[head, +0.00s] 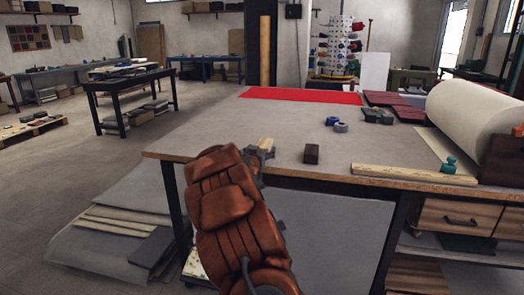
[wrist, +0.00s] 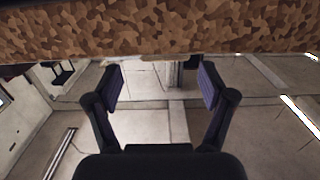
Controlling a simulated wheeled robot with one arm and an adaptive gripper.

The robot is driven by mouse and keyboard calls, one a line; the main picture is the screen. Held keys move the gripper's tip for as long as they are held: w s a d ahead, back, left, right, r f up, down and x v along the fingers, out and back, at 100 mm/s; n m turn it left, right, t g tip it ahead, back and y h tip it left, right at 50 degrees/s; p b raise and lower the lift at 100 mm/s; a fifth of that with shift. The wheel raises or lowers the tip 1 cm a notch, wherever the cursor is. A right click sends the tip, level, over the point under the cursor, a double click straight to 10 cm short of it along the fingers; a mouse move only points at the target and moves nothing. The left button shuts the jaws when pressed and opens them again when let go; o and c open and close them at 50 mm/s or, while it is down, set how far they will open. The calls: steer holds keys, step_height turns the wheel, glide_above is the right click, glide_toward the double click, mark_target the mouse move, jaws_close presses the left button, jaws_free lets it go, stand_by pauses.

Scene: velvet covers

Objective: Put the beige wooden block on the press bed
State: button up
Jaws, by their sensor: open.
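A small beige wooden block (head: 266,143) lies near the front edge of the large worktable, in the head view. My gripper (head: 258,154) is at that edge, just in front of the block in the picture, and partly overlaps it. In the wrist view my gripper (wrist: 158,86) is open, its two dark pads apart with nothing held between them. The block does not show in the wrist view. I cannot make out a press bed in either view.
The worktable (head: 225,130) has a chipboard edge (wrist: 160,35) that fills the top of the wrist view. A dark brown block (head: 311,154) sits right of the beige one. A long wooden strip (head: 412,174), tape rolls (head: 340,127) and a large cream roll (head: 478,118) lie farther right.

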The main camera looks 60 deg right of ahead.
steer(key=shift+s+a+r, duration=0.1)
steer(key=shift+s+a, duration=0.1)
steer(key=shift+a, duration=0.25)
